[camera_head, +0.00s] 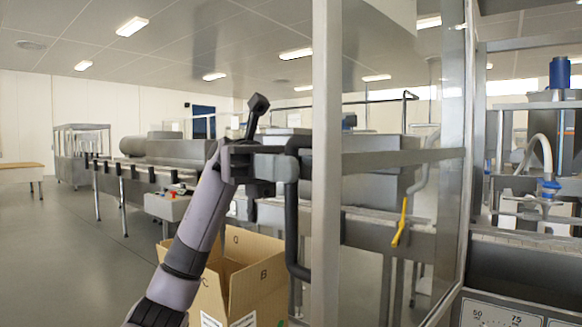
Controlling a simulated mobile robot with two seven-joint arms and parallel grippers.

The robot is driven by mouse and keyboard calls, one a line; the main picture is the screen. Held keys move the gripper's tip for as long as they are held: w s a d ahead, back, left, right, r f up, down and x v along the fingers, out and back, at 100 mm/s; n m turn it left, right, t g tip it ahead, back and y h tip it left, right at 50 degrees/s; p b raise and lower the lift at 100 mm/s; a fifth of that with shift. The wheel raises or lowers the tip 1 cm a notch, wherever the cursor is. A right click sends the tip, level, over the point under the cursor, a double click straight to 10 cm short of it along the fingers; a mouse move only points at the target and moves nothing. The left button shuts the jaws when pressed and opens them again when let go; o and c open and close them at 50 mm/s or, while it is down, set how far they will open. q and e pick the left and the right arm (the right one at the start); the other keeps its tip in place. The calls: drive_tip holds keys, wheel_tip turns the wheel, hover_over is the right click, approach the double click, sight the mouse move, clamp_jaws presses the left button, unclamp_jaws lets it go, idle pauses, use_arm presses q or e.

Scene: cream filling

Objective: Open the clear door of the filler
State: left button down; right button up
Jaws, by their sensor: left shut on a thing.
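The clear door (385,105) has a grey metal frame with a broad upright (326,200) near me. It stands swung out at an angle from the filler (520,245), whose inside shows on the right. A black bar handle (291,230) is on the left side of the door's upright. My left gripper (286,167) comes in from the lower left and is shut on the upper part of this handle. The fingertips are partly hidden against it. My right gripper is not in view.
An open cardboard box (262,285) stands below and behind my left arm. A long conveyor line (150,165) runs behind it. A yellow-ended hose (400,222) shows through the door panel. The floor at the left is clear.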

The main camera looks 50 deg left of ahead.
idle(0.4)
use_arm(q)
drive_tip(key=c, duration=1.2)
unclamp_jaws()
drive_tip(key=shift+o, duration=0.2)
drive_tip(key=a, duration=0.7)
drive_tip(key=shift+w+p, duration=0.35)
